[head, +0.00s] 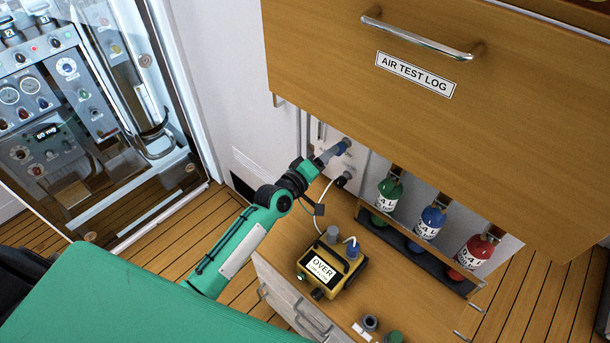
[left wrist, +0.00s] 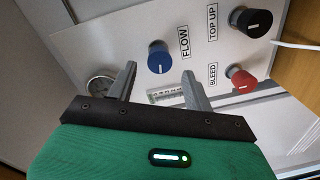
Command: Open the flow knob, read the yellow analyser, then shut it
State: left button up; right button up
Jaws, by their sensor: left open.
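The blue flow knob (left wrist: 158,57) sits on a pale panel beside the word FLOW, with a small white mark on its face. My left gripper (left wrist: 160,86) is open, its fingertips just short of the knob and apart from it. In the head view the left gripper (head: 328,156) reaches to the panel by the blue knob (head: 342,147). The yellow analyser (head: 347,283) stands on the wooden counter; its screen reads OVER, with a smaller line beneath that is hard to read. My right gripper is not in view.
Green (head: 387,194), blue (head: 430,222) and red (head: 474,251) bottles stand in a rack. A wooden cabinet (head: 330,60) overhangs the counter.

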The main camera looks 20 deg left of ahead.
pick_arm(q)
jog(key=b+v, duration=0.2)
jog(key=v, duration=0.8)
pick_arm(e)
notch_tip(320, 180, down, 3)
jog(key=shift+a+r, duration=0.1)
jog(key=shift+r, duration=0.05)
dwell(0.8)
